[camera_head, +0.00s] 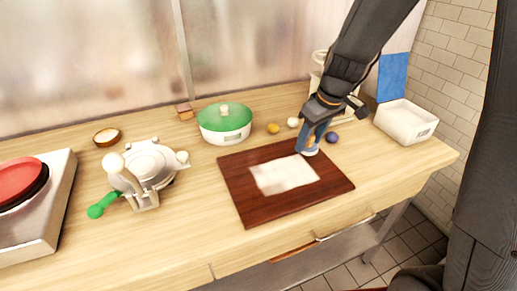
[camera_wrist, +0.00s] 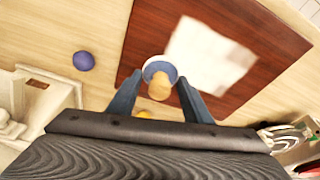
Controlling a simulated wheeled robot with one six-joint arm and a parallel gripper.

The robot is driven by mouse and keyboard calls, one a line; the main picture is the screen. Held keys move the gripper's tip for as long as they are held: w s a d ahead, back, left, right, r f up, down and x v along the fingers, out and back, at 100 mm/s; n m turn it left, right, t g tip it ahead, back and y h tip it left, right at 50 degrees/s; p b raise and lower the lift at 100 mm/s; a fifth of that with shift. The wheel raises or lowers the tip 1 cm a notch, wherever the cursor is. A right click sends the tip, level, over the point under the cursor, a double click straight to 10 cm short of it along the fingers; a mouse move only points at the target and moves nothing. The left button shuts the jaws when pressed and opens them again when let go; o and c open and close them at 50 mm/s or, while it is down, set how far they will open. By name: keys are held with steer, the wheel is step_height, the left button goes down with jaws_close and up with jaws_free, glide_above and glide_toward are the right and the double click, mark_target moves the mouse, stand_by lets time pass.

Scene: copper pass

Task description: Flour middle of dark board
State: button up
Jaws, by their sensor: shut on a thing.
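The dark board (camera_head: 240,203) lies on the wooden counter, and it also shows in the wrist view (camera_wrist: 274,36). A pale white patch (camera_head: 285,175), like flour, covers its middle; it also shows in the wrist view (camera_wrist: 210,55). My gripper (camera_head: 312,141) is over the board's far right edge, beside the patch. Its fingers (camera_wrist: 159,84) are shut on a small round tool (camera_wrist: 158,68) with a white and blue rim and a tan knob. The tool's lower part is seen small in the head view (camera_head: 310,152). I cannot tell whether it touches the board.
A white bin (camera_head: 405,122) is at right.

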steer(key=shift+r+p, duration=1.15)
steer(key=shift+r, duration=0.7)
